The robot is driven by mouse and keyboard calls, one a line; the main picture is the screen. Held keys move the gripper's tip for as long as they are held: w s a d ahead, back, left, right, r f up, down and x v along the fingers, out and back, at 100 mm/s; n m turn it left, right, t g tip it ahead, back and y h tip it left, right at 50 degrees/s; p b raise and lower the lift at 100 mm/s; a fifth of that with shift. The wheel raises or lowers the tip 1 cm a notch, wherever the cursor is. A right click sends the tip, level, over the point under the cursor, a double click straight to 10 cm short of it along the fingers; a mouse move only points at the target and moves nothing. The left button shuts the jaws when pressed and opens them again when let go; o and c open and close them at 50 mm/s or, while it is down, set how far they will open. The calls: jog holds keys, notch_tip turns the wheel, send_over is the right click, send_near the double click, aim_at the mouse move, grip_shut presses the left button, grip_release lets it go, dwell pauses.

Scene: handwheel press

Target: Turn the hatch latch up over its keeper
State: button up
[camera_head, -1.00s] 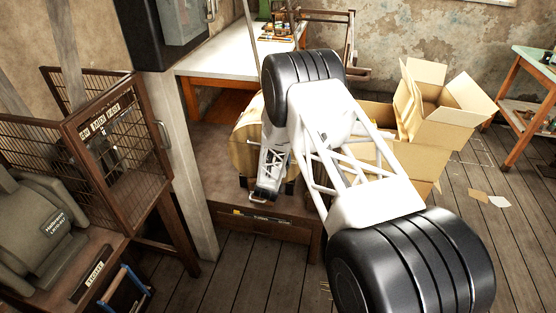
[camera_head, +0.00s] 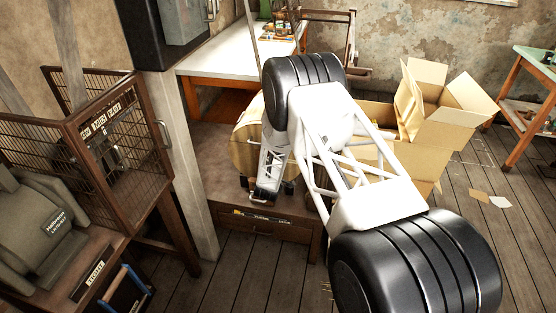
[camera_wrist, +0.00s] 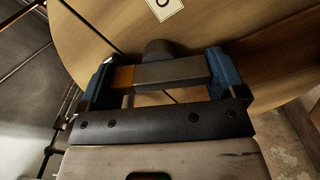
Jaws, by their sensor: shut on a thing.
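The round wooden hatch (camera_head: 248,118) stands on the low brown cabinet behind my arm, and its planks fill much of the wrist view (camera_wrist: 270,45). A grey bar, the hatch latch (camera_wrist: 172,73), lies across the hatch face, with an orange-brown part at its left end. A dark round knob or pivot shows just above the bar. My gripper (camera_wrist: 163,80) has its blue-padded jaws at both ends of the bar and is shut on it. In the head view my gripper (camera_head: 262,196) is small and dark in front of the hatch. I cannot make out the keeper.
A pale label plate (camera_wrist: 165,8) is on the hatch above the latch. A grey post (camera_head: 180,150) and a mesh cage (camera_head: 110,150) stand to the left. Open cardboard boxes (camera_head: 440,110) are to the right, with a white-topped table (camera_head: 225,60) behind.

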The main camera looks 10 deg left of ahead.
jog(key=n, duration=0.4)
jog(key=shift+f+n, duration=0.15)
jog(key=shift+n, duration=0.25)
jog(key=o, duration=0.6)
jog(key=shift+o, duration=0.2)
jog(key=shift+s, duration=0.1)
jog(key=s, duration=0.7)
jog(key=shift+s, duration=0.35)
